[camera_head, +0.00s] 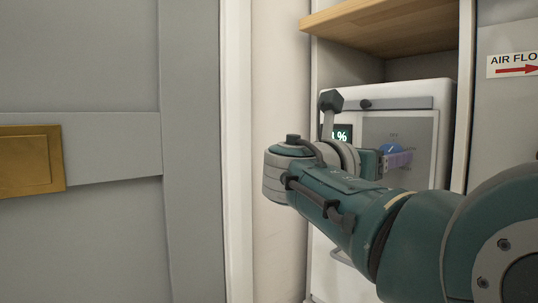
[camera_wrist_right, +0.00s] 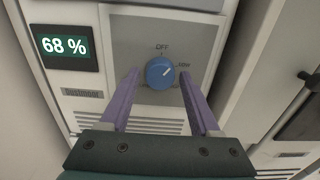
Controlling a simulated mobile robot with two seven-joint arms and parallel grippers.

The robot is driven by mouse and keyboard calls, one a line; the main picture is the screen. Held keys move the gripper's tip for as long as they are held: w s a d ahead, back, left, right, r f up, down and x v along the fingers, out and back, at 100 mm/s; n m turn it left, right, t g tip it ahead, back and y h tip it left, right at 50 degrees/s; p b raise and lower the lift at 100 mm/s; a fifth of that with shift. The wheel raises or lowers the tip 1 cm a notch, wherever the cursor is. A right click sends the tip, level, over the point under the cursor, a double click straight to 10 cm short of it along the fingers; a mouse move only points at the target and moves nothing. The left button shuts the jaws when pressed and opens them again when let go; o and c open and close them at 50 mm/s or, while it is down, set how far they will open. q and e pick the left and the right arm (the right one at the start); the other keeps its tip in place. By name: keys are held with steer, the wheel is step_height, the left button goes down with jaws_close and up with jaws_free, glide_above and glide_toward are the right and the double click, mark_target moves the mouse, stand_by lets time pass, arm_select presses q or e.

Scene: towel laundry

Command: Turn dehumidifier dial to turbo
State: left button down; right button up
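The dehumidifier (camera_head: 446,120) is a white box standing in a cabinet niche. Its blue round dial (camera_wrist_right: 160,73) sits on a grey panel, with the words OFF above it and LOW to its upper right. The dial's white mark points to the upper right, toward LOW. No turbo label is readable. The dial also shows partly in the head view (camera_head: 389,148), behind my gripper. My right gripper (camera_wrist_right: 160,76) is open, its purple fingers to the left and right of the dial with visible gaps. My left gripper is not in view.
A green display (camera_wrist_right: 66,46) reads 68 %. A wooden shelf (camera_head: 385,24) lies above the dehumidifier. A grey door with a brass plate (camera_head: 30,160) is at left. An AIR FLOW sign (camera_head: 513,64) is on the right panel. Niche walls stand close on both sides.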

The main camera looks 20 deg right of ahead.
jaws_close()
stand_by(0.5)
